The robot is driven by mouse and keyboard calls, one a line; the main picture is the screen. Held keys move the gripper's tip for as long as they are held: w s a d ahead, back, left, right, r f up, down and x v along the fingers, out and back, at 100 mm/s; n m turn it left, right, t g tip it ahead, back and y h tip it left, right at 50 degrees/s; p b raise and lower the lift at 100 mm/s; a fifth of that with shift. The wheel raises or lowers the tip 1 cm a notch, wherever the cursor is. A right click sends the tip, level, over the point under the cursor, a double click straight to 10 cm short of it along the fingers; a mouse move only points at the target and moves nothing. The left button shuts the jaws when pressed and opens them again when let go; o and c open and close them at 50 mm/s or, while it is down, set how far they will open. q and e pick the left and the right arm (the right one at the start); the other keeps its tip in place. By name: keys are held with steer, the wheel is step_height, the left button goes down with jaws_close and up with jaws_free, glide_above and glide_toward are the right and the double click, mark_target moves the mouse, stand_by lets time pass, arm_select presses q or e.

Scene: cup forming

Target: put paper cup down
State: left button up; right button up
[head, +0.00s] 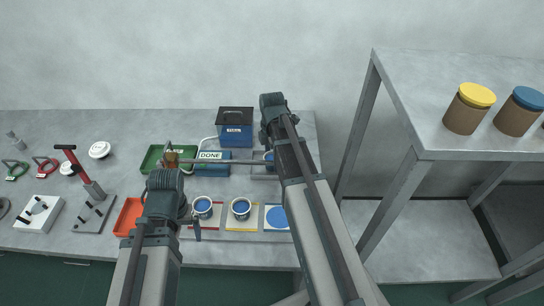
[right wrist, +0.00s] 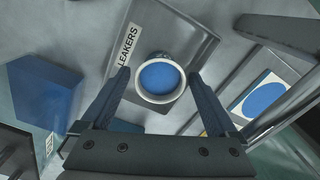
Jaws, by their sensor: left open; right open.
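A white paper cup with a blue inside (right wrist: 161,80) stands in the grey tray marked LEAKERS (right wrist: 190,30). My right gripper (right wrist: 159,74) is open, with its fingers on either side of this cup. In the head view the cup (head: 269,156) is partly hidden by my right arm. Two more paper cups, a left one (head: 202,207) and a right one (head: 241,208), stand on coloured-edged mats. The mat with a bare blue disc (head: 277,218) carries no cup. My left gripper (head: 195,226) is open, low beside the left cup; its fingertips are partly hidden.
A blue box with a dark lid (head: 236,130) stands at the back. A blue DONE tray (head: 213,168), a green tray (head: 153,158) and an orange tray (head: 128,217) lie left of it. A red-handled press (head: 80,175) is farther left. A grey shelf (head: 400,100) stands at right.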

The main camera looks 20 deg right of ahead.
arm_select(q)
step_height(320, 180, up, 11)
steer(key=p, duration=1)
steer(key=shift+r+p, duration=0.15)
steer(key=shift+p, duration=0.2)
arm_select(e)
step_height(320, 180, up, 11)
steer(key=shift+r, duration=0.2)
steer(key=shift+f, duration=0.1)
arm_select(q)
step_height(320, 180, down, 12)
steer(key=b, duration=1.2)
arm_select(e)
step_height(320, 180, down, 12)
steer(key=shift+f, duration=0.1)
steer(key=shift+r, duration=0.25)
